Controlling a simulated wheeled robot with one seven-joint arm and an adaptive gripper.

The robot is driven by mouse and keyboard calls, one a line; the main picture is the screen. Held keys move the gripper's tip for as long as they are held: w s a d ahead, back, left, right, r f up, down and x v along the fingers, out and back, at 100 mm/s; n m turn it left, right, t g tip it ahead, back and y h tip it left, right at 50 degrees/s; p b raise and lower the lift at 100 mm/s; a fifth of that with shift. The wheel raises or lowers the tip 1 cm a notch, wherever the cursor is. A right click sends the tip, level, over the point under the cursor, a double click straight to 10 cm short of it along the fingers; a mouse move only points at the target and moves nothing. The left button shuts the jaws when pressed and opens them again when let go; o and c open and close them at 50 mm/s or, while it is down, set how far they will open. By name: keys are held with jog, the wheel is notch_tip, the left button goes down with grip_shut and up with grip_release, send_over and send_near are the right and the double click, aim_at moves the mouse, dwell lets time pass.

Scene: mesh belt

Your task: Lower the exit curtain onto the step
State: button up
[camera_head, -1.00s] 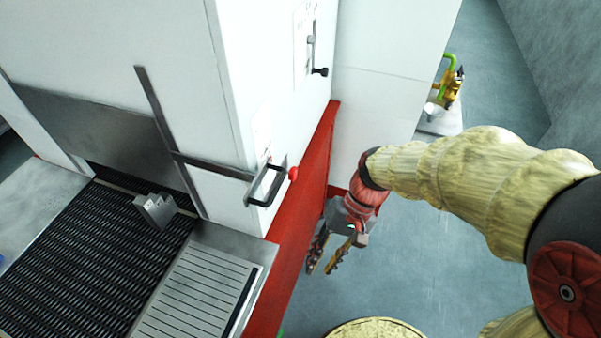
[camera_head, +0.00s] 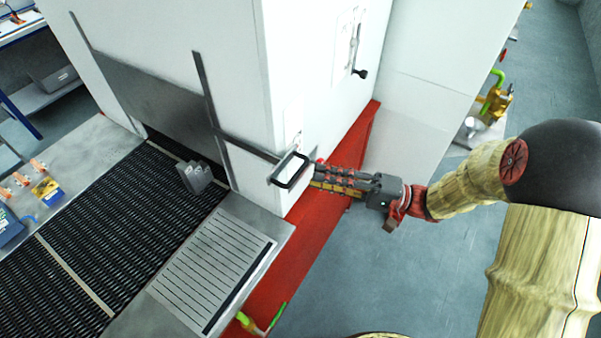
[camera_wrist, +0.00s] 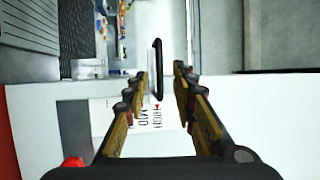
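The exit curtain (camera_head: 165,100) is a grey panel across the machine's opening, with a dark gap between its lower edge and the belt. A small grey stepped block (camera_head: 195,177), likely the step, stands on the black mesh belt by that gap. A black loop handle (camera_head: 290,170) sits on the end of a grey bar joined to the curtain's frame. My gripper (camera_head: 314,178) is open and level, just right of the handle. In the wrist view the handle (camera_wrist: 157,68) appears ahead in the gap between the fingers; I cannot tell whether they touch it.
The white housing (camera_head: 310,85) and its red base (camera_head: 300,260) stand close to the gripper. A red knob (camera_wrist: 73,162) shows low in the wrist view. A slatted metal plate (camera_head: 215,265) lies beside the belt (camera_head: 105,225). Open floor (camera_head: 400,285) is at right.

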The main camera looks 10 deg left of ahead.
aim_at(298, 172)
jog(key=a, duration=0.4)
jog(key=a+r, duration=0.1)
jog(key=a, duration=0.1)
jog(key=shift+c, duration=1)
jog(key=c, duration=0.4)
grip_shut()
